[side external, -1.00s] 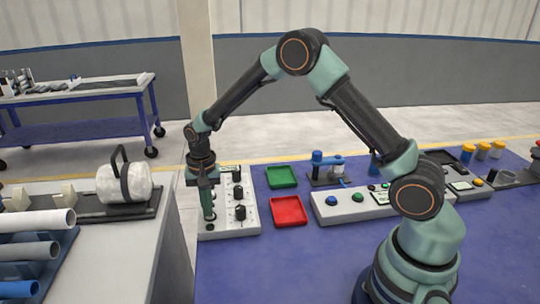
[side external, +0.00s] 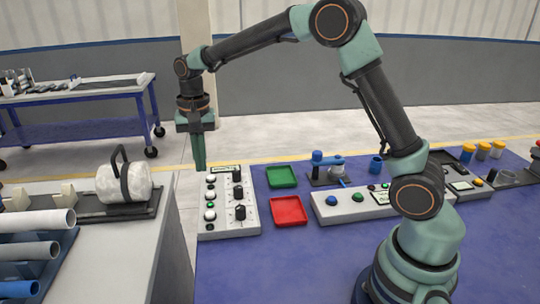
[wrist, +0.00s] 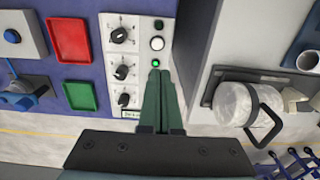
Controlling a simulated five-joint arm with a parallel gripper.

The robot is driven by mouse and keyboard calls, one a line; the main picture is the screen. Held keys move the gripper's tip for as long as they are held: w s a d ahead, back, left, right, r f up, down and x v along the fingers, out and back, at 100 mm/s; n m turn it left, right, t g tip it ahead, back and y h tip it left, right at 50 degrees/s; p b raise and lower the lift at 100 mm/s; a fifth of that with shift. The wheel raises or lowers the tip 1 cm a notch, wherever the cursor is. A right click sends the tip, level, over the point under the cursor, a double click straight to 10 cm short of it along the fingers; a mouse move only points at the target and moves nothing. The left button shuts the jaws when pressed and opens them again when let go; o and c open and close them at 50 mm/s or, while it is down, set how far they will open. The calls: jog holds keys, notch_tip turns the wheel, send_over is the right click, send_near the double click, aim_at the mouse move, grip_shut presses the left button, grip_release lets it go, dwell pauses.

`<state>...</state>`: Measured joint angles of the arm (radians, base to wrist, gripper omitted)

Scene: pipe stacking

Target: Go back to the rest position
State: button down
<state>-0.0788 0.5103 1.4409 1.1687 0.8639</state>
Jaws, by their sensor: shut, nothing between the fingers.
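My gripper (side external: 199,167) is shut and empty, pointing down in the air above the far left corner of the white control panel (side external: 244,222). In the wrist view its two green fingers (wrist: 158,74) lie side by side with their tips together. They cover part of the panel's edge there. The panel has black knobs in one column and white buttons with green lights in the other. It lies at the left edge of the blue table (side external: 280,260).
A green tray (side external: 281,176) and a red tray (side external: 289,210) lie right of the panel. A long button box (side external: 345,206) is further right. At the left, a grey bench (side external: 120,255) bears a white cylinder with a black handle (side external: 125,183) and several pipes (side external: 35,221).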

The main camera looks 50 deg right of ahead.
jog(key=s+d+r+n+t, duration=0.2)
jog(key=s+r+n+t, duration=0.15)
jog(key=s+r, duration=0.5)
jog(key=s+d+n+t, duration=0.1)
jog(key=s+n, duration=0.4)
jog(key=s, duration=0.6)
jog(key=shift+d+f+t, duration=0.4)
jog(key=shift+f+t, duration=0.05)
jog(key=shift+n, duration=0.25)
